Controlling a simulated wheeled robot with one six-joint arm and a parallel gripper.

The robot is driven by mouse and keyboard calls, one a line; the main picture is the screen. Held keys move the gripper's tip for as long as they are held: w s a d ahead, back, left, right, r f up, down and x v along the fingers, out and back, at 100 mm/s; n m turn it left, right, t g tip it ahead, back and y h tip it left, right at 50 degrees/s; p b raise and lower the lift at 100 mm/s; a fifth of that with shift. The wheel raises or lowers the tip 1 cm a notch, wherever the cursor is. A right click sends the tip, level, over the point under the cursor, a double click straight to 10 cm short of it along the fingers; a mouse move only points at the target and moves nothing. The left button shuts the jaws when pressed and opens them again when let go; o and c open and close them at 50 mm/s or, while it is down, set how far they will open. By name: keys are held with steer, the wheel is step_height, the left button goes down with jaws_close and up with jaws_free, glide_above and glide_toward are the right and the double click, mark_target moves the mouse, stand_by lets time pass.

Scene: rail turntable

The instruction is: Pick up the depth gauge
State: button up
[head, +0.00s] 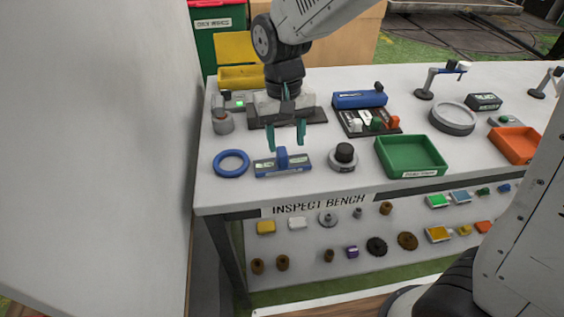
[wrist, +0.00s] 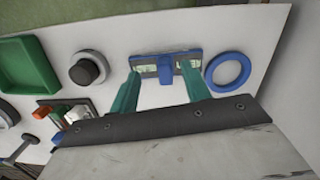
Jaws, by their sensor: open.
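The item that looks like the depth gauge (head: 283,164) is a flat blue-grey bar with pale windows and an upright blue block in its middle. It lies near the front edge of the bench, between a blue ring and a round black-knobbed part. My gripper (head: 286,140) points down above it, with its two teal fingers apart and nothing between them. In the wrist view the gauge (wrist: 167,67) shows just beyond the open fingertips, its blue block lying between their lines. I cannot tell exactly how high the fingertips are above it.
The blue ring (head: 231,163) is close on the left. The black-knobbed part (head: 344,157) and a green tray (head: 411,156) are on the right. White bench surface is bare around the gauge.

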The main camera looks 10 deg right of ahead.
mark_target(282, 151)
steer(key=shift+w+a+r+m+t, duration=0.2)
steer(key=shift+w+a+t, duration=0.1)
steer(key=shift+w, duration=0.35)
steer(key=shift+w+a+r+m+t, duration=0.15)
steer(key=shift+w+a+m+t, duration=0.1)
steer(key=shift+w, duration=0.35)
steer(key=shift+s+f, duration=0.1)
steer(key=shift+f, duration=0.1)
steer(key=f, duration=0.7)
steer(key=shift+d+f, duration=0.15)
steer(key=shift+d, duration=0.15)
jaws_close()
